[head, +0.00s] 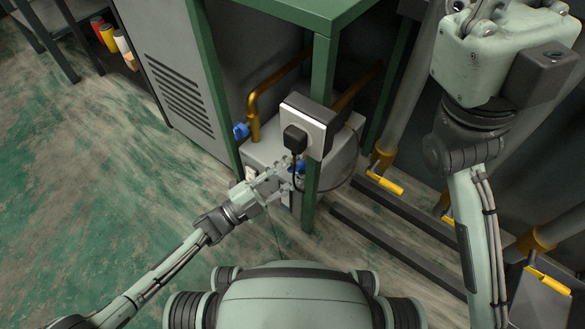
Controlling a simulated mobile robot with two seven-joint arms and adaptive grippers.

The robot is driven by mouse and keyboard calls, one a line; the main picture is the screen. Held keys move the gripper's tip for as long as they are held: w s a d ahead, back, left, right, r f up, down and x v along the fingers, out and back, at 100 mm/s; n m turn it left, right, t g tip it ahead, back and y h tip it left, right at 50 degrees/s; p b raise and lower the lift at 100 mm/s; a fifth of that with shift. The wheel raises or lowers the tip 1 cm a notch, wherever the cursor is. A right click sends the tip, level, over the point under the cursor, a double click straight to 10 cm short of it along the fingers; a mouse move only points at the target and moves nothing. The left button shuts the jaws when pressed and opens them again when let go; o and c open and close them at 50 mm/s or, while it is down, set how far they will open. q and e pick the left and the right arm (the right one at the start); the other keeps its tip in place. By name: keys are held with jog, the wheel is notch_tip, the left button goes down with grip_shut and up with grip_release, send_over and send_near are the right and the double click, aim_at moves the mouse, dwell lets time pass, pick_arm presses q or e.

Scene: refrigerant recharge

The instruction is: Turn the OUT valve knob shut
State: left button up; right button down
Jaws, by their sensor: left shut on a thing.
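A grey machine (262,149) with copper pipes stands under the green-framed bench. A blue valve knob (299,166) shows at its front right, partly behind my left gripper (285,175). That gripper reaches in from the lower left and is shut on this knob; the fingers hide much of it. A second blue knob (240,131) sits at the left, by the foot of a copper pipe, clear of the gripper. I cannot read which knob is marked OUT. My right arm rises at the right; its gripper is not in view.
A green bench post (320,130) stands close to the right of my left gripper. A socket box (308,115) with a black plug (295,138) and hanging cable is just above it. Pipes with yellow handles (385,184) line the right. Floor at left is free.

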pick_arm(q)
jog(key=o, duration=1.2)
jog(key=shift+c, duration=0.2)
